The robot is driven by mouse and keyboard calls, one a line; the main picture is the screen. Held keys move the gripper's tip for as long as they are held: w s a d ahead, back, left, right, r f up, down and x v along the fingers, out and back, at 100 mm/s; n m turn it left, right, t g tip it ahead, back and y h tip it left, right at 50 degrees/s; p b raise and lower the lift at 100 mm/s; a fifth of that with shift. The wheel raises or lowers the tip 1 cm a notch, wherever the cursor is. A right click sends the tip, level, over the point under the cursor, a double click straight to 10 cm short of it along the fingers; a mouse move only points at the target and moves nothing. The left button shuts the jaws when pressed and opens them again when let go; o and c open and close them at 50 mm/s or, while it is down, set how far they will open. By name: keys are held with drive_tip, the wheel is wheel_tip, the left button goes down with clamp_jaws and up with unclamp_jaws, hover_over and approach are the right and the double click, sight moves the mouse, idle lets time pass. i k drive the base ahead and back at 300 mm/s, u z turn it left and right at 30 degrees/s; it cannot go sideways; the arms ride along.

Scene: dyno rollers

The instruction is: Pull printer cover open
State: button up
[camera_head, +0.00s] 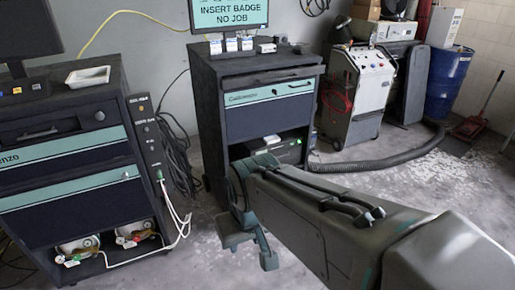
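My arm reaches in from the lower right, and my gripper (252,248) hangs in front of the middle cabinet (208,120). Its two fingers are spread apart with nothing visible between them. The middle cabinet is dark with a teal strip and a dark handle on its upper front. Below is an open bay holding a dark device (287,150) with a small green light and pale items on top. This may be the printer, but I cannot tell for sure. Its lower left is hidden by my gripper and arm. The gripper appears apart from it.
A left cabinet (65,160) has drawers and cables hanging at its side. A screen (230,14) reads "INSERT BADGE NO JOB". A wheeled white machine (368,80), a thick hose (385,160) and a blue barrel (447,82) stand right. Floor between the cabinets is partly clear.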

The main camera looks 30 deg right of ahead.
sight(284, 153)
drive_tip(key=k, duration=0.55)
drive_tip(key=z, duration=0.65)
drive_tip(key=i, duration=0.3)
drive_tip(key=z, duration=0.75)
drive_tip(key=i, duration=1.25)
drive_tip(key=u, duration=1.1)
drive_tip(key=i, duration=0.3)
drive_tip(key=u, duration=0.25)
